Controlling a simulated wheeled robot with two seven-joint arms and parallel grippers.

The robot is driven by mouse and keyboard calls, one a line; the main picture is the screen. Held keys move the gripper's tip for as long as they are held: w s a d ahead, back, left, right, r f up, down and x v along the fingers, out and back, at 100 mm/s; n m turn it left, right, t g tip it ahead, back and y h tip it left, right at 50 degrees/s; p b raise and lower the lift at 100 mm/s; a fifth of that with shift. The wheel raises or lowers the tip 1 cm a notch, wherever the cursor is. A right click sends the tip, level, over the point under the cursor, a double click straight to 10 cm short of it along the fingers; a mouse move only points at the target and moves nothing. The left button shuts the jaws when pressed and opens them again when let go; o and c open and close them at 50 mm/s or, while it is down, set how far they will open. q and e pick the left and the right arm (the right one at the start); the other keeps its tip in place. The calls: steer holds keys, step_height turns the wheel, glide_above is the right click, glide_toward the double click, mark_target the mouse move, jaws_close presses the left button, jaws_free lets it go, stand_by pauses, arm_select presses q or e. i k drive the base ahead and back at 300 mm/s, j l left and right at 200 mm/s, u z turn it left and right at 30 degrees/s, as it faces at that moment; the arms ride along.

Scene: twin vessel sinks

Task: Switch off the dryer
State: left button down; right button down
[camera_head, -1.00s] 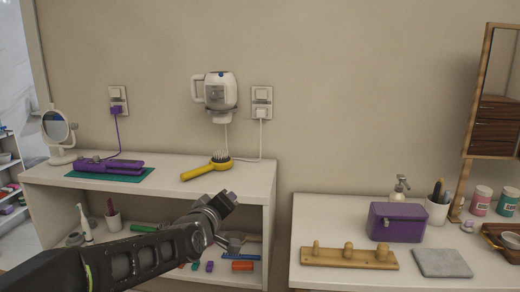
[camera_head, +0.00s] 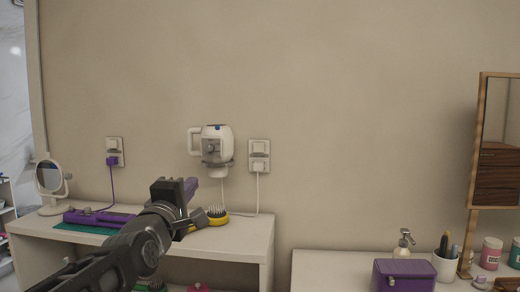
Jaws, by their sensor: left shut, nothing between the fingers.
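The white wall-mounted dryer (camera_head: 216,140) hangs on the wall, with a handle loop on its left and a small blue mark on top. A white cord runs from it down to the shelf top and up to the white outlet plate (camera_head: 259,150) at its right. That plate has a switch above and a plug below; the switch position is too small to tell. My left gripper (camera_head: 191,187) is shut and empty. In the picture it is below and left of the dryer, covering part of the yellow brush. My right gripper is out of view.
The white shelf (camera_head: 245,236) holds a round mirror (camera_head: 49,178), a purple straightener (camera_head: 98,218) on a green mat, and a yellow brush (camera_head: 216,217). A purple box (camera_head: 404,276) and a soap pump (camera_head: 403,243) stand at right.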

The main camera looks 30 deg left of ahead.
mark_target(258, 147)
steer(key=i, duration=0.9)
